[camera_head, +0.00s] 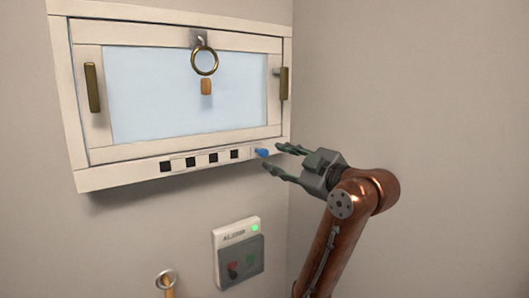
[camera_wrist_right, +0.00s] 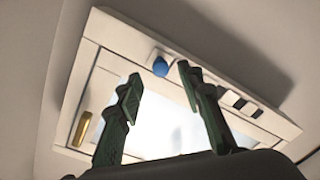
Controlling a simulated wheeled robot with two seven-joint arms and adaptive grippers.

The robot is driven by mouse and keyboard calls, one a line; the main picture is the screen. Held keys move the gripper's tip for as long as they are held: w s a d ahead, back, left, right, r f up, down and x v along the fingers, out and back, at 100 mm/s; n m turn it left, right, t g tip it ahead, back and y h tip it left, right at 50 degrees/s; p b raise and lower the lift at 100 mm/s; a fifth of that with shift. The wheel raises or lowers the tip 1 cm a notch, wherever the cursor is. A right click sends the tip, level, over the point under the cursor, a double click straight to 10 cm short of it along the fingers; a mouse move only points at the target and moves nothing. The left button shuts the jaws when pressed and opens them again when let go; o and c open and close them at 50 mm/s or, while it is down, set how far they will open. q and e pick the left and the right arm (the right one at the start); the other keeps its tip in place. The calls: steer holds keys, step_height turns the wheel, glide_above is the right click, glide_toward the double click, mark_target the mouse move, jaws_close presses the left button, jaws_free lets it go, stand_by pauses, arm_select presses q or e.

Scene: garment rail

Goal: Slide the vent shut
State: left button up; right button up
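The vent is a pale strip (camera_head: 223,157) along the bottom rail of the window frame, with several black square openings showing. Its blue knob (camera_head: 262,153) is at the strip's right end. My right gripper (camera_head: 271,156) is open, its fingertips just right of the knob. In the right wrist view the blue knob (camera_wrist_right: 160,67) appears between the two spread green fingertips (camera_wrist_right: 158,73). I cannot tell whether a finger touches it. Some black openings (camera_wrist_right: 238,102) show beyond the right finger there. My left gripper is not in view.
The window (camera_head: 185,90) has brass handles at left (camera_head: 92,88) and right (camera_head: 284,84). A brass ring (camera_head: 204,62) with a wooden tag hangs at its top. A wall box (camera_head: 238,252) with a green light is below. The right wall (camera_head: 420,80) is bare.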

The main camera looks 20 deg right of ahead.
mark_target(266, 154)
steer(key=p+x, duration=0.1)
steer(key=x, duration=0.3)
steer(key=shift+w+a+r, duration=0.1)
steer(key=shift+a, duration=0.1)
steer(key=shift+p+x, duration=0.45)
steer(key=shift+x, duration=0.35)
steer(key=shift+c, duration=0.2)
jaws_close()
